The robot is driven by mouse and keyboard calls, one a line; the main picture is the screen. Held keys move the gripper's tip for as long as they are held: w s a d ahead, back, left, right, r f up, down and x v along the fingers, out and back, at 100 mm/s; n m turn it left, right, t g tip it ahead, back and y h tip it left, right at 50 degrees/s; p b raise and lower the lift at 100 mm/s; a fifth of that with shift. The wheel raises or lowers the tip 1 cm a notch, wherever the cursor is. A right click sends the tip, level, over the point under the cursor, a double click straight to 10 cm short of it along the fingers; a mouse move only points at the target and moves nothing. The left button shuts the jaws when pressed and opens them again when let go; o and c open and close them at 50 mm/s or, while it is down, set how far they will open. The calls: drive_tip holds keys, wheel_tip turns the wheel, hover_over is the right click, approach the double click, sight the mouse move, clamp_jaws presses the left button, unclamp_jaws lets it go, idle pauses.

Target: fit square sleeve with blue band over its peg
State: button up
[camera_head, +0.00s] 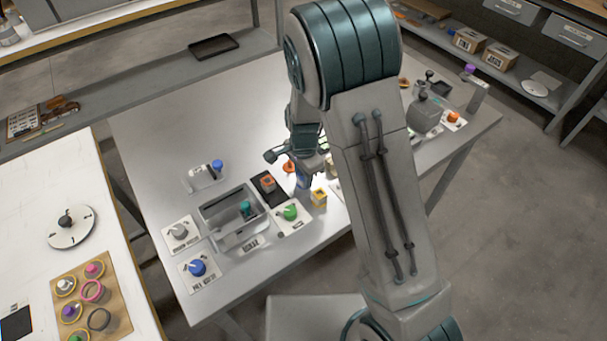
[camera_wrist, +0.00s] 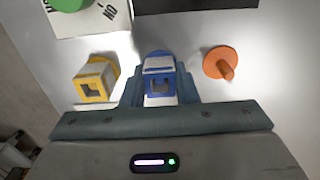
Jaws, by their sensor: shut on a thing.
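My gripper (camera_wrist: 160,90) is shut on the square sleeve with the blue band (camera_wrist: 159,66), a pale block with a blue edge and a square opening. A rounded blue edge (camera_wrist: 157,53) shows just beyond the sleeve; I cannot tell whether it is a peg's base or whether the sleeve is around a peg. In the head view my gripper is low over the table, mostly hidden by my arm. An orange peg on a round base (camera_wrist: 221,64) stands to the right of the sleeve in the wrist view; it also shows in the head view (camera_head: 289,166).
A yellow-banded square sleeve (camera_wrist: 96,80) stands close left of my gripper. The table's back left is clear.

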drive_tip(key=o, duration=1)
drive_tip(key=shift+r, duration=0.1)
wheel_tip(320, 180, up, 14)
drive_tip(key=s+d+r+n+t, duration=0.1)
drive_tip(key=s+d+r+n, duration=0.3)
drive_tip(key=s+d, duration=0.3)
drive_tip(key=s+d+r+n+t, duration=0.2)
drive_tip(key=s+d+n, duration=0.5)
drive_tip(key=s, duration=0.5)
drive_tip(key=shift+r, duration=0.85)
